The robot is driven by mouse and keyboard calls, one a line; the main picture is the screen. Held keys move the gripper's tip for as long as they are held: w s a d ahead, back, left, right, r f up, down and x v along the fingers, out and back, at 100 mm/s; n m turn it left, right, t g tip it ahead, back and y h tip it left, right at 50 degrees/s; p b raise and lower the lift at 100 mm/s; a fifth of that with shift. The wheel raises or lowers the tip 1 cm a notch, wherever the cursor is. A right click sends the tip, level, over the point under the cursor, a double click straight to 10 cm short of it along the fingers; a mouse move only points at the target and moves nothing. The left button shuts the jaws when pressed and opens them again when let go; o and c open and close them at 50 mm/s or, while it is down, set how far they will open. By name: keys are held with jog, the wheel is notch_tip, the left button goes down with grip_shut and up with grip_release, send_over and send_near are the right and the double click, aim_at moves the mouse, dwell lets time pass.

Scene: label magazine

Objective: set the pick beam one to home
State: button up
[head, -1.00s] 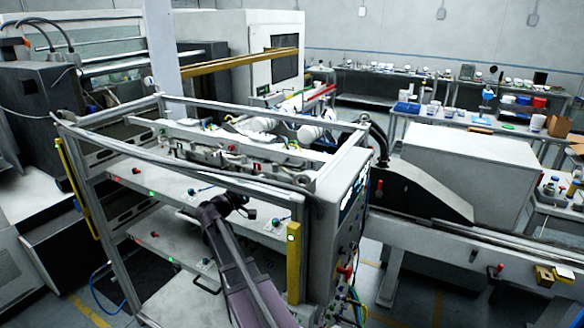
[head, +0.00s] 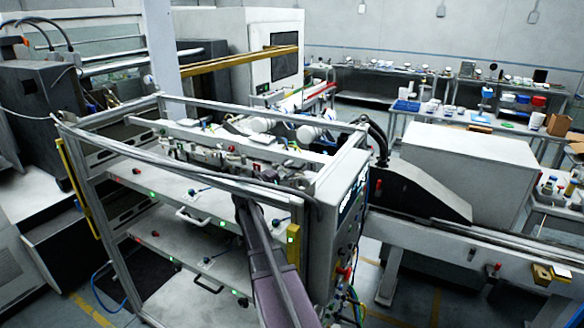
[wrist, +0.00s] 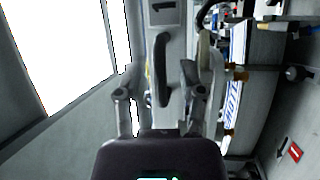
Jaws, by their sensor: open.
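My gripper (wrist: 168,88) is open, with one finger on each side of the bar. The lever lies between the fingers in the picture; I cannot tell whether they touch it. In the head view my arm reaches into the metal frame of the magazine, and my gripper is hidden among the upper rails. The beams (head: 240,160) at the top are partly covered by rails.
The magazine's metal frame (head: 85,200) surrounds the shelves (head: 200,245), which have small lights and handles. A yellow block (head: 293,245) and a control panel (head: 350,200) stand close right of my arm. A red-and-white label (wrist: 294,151) shows in the wrist view.

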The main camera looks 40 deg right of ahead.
aim_at(298, 163)
jog(key=shift+d+r, duration=0.15)
jog(key=shift+d, duration=0.7)
jog(key=shift+c, duration=0.2)
grip_shut()
jog(key=shift+d, duration=0.1)
jog(key=shift+w+d, duration=0.4)
jog(key=shift+d, duration=0.5)
jog(key=shift+w+d, duration=0.4)
jog(key=shift+d, duration=0.45)
jog(key=shift+a, duration=0.1)
jog(key=shift+o, duration=0.2)
grip_release()
